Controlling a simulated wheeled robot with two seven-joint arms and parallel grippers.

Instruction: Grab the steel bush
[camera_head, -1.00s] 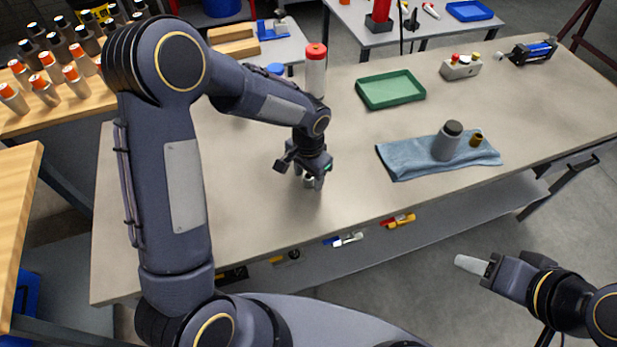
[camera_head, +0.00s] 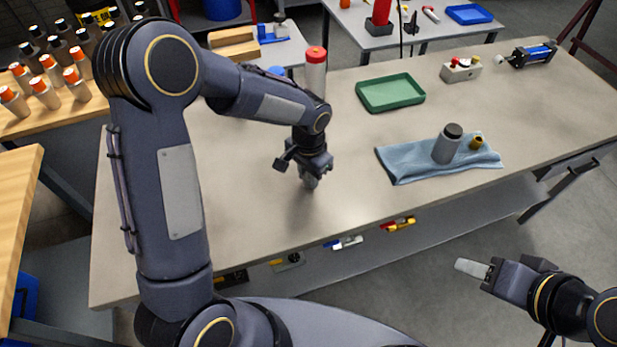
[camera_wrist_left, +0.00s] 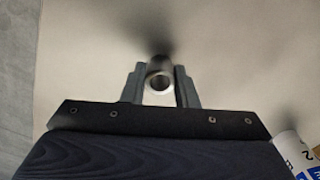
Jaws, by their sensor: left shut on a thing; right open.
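The steel bush (camera_wrist_left: 160,83) is a short grey metal ring with a round bore, seen end-on in the left wrist view between the two fingers. My left gripper (camera_head: 309,177) is shut on it, pointing down over the near middle of the workbench. In the head view the bush is mostly hidden by the fingers, and I cannot tell whether it touches the bench top. My right gripper (camera_head: 474,268) is open and empty, low at the right, in front of the bench edge.
The grey workbench (camera_head: 240,215) is clear around the left gripper. A red-capped bottle (camera_head: 315,68) stands behind it. To the right are a green tray (camera_head: 390,92), a blue cloth (camera_head: 405,168) with a grey bottle (camera_head: 446,145) and a small brass piece (camera_head: 476,142), and a button box (camera_head: 460,70).

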